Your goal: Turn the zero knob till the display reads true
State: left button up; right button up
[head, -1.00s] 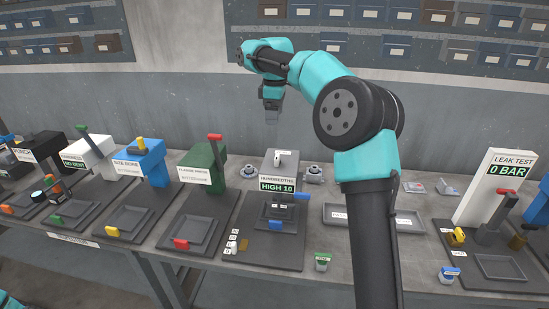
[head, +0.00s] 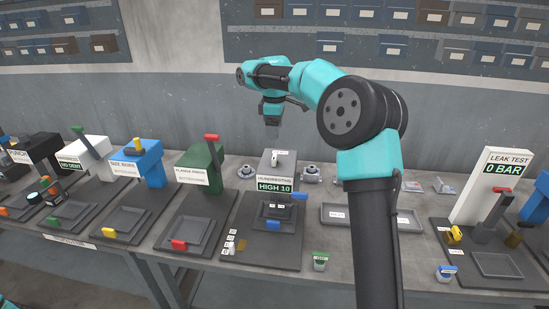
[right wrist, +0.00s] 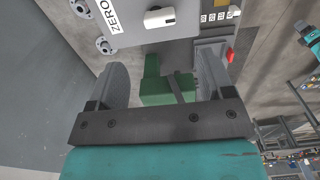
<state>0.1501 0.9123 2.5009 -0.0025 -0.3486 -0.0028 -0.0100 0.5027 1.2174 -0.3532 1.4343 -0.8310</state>
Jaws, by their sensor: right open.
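The grey gauge stand (head: 283,165) is labelled HUNDREDTHS, and its display (head: 275,187) reads HIGH 10. The white zero knob (head: 270,158) sits on its upper part. The knob (right wrist: 160,17) also shows at the top of the right wrist view, near the ZERO label (right wrist: 110,12). My right gripper (head: 272,121) hangs above the knob, apart from it. In the right wrist view my right gripper (right wrist: 164,60) is open, with nothing held between its fingers. My left gripper is out of view.
A green press (head: 203,163) with a red-tipped lever stands left of the gauge. A blue part (head: 300,196) shows at the gauge's front. A long grey tray (head: 335,215) lies to the right, beyond it a white LEAK TEST stand (head: 478,205). Small metal fittings (head: 311,171) lie beside the gauge.

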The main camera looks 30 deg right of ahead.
aim_at(274, 156)
notch_tip(274, 156, down, 11)
jog(key=shift+f, duration=0.1)
dwell(0.3)
jog(key=c, duration=0.9)
